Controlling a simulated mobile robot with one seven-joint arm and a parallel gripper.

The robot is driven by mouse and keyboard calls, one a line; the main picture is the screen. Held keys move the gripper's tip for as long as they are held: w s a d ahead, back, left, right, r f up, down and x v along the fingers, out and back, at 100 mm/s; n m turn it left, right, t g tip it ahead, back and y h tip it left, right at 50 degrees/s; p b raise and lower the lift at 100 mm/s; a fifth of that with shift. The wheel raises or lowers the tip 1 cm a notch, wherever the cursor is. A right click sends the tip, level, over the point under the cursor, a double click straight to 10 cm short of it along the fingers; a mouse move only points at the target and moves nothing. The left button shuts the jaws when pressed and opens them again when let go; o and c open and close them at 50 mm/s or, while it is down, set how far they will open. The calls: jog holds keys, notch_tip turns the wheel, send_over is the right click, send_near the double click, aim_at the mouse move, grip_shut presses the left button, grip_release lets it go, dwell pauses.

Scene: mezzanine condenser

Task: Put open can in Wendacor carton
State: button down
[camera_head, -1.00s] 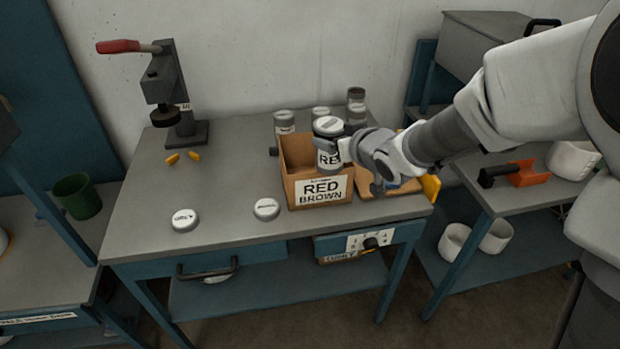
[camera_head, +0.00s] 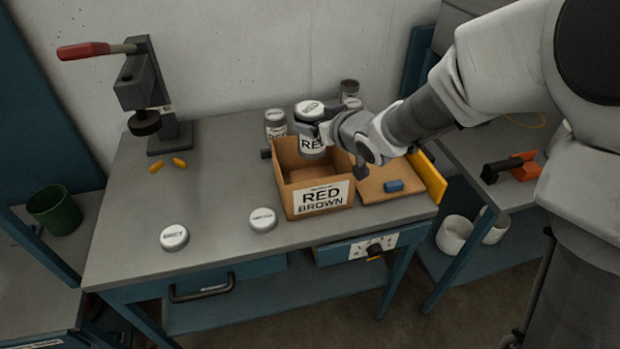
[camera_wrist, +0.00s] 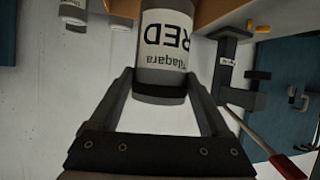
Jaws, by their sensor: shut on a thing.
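My gripper (camera_head: 322,131) is shut on a grey can with a white label reading RED (camera_head: 311,142). The can is upright, its top white and lid-like, over the back part of the cardboard carton. Behind stand a can (camera_head: 275,124) and a dark-topped can (camera_head: 349,87) that looks open.
Two white lids (camera_head: 174,238) (camera_head: 263,219) lie on the bench (camera_head: 215,205), left of the carton. A lever press (camera_head: 148,95) stands at the back left, two yellow pieces beside it. A tray with a yellow edge (camera_head: 427,177) and blue block (camera_head: 393,186) adjoins the carton's right.

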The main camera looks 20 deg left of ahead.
aim_at(318, 158)
notch_tip(318, 158, down, 10)
jog(key=shift+r+b, duration=0.2)
jog(key=shift+b, duration=1)
jog(key=shift+r, duration=0.1)
jog(key=shift+f+b, duration=0.45)
jog(key=shift+f, duration=0.05)
jog(key=shift+f, duration=0.2)
grip_release()
jog(key=shift+r, duration=0.1)
